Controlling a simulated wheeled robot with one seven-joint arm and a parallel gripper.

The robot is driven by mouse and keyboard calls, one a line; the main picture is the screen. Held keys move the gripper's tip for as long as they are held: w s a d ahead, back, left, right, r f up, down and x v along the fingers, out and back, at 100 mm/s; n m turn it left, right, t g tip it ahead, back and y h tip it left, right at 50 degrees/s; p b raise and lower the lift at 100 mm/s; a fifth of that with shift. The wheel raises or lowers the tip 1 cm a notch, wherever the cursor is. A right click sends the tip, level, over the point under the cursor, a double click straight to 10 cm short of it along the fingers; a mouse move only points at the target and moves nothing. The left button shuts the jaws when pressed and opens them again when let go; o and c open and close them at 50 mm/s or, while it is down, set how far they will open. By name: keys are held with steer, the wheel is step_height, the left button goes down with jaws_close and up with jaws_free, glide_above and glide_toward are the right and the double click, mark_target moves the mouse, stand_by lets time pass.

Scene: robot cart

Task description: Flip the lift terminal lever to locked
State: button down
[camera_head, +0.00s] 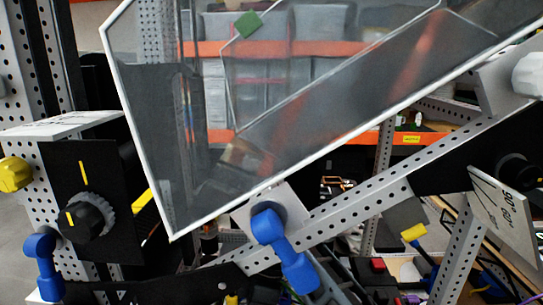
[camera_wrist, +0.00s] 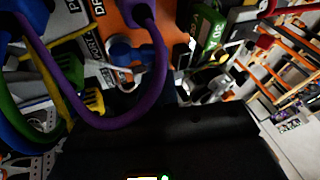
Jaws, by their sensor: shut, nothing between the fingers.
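A blue lever (camera_head: 284,250) sits on a pale plate on the slanted perforated beam in the head view. Its handle hangs down and to the right. A second blue lever (camera_head: 44,266) hangs at the lower left, below a black dial panel. No readable label shows which one is the lift terminal lever, or which position is locked. In the wrist view a blue part (camera_wrist: 133,52) lies by an orange labelled panel; I cannot tell if it is a lever. My gripper (camera_wrist: 180,125) appears as a dark mass along the bottom, shut and empty; its fingertips are hard to make out.
A clear white-edged panel (camera_head: 240,178) covers much of the head view. A black knob (camera_head: 88,220) stands near the left lever. A purple cable loop (camera_wrist: 118,122) crosses the wrist view close to my gripper. Shelving (camera_wrist: 290,55) stands beyond on the right.

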steer(key=shift+f, duration=0.15)
stand_by(0.3)
steer(key=shift+s+f, duration=0.15)
steer(key=shift+f, duration=0.25)
steer(key=shift+r+p, duration=2.35)
steer(key=shift+r, duration=0.7)
